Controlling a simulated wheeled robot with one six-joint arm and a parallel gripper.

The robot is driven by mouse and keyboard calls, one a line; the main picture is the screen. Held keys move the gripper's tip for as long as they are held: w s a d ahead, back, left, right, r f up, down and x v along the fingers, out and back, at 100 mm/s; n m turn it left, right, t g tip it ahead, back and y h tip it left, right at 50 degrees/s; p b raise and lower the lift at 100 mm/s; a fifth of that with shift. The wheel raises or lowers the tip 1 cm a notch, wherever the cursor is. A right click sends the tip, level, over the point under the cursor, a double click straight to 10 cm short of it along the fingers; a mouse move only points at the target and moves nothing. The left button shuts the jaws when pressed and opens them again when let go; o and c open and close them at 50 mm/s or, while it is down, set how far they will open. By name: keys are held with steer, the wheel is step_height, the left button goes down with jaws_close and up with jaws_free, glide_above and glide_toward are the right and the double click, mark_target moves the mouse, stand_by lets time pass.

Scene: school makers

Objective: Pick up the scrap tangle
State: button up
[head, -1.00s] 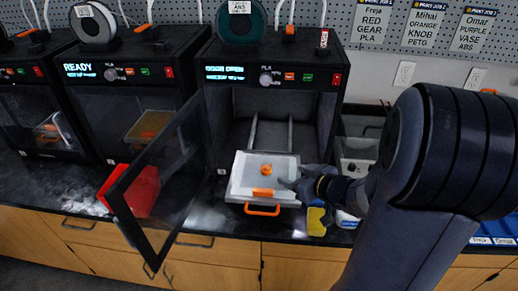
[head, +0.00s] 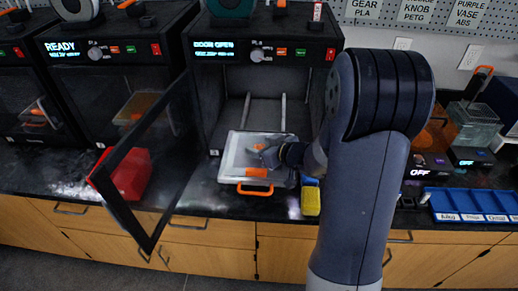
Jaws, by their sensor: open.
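The scrap tangle seems to be the small orange piece (head: 258,146) on the light print plate (head: 238,162), mostly hidden behind my gripper in the head view. The plate sticks out of the front of the open printer (head: 262,90) and has an orange handle (head: 256,190) at its front edge. My gripper (head: 264,154) reaches in from the right, low over the plate, with its tips beside the orange piece. It is open. I cannot tell whether the jaws stand around the piece or touch it.
The printer's dark glass door (head: 150,165) hangs open at the left, in front of a red bin (head: 128,172). A yellow sponge (head: 311,201) lies right of the plate. A blue compartment tray (head: 475,203) stands on the counter at the right.

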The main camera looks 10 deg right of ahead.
steer(key=shift+w, duration=0.1)
steer(key=shift+a, duration=0.1)
steer(key=c, duration=1.1)
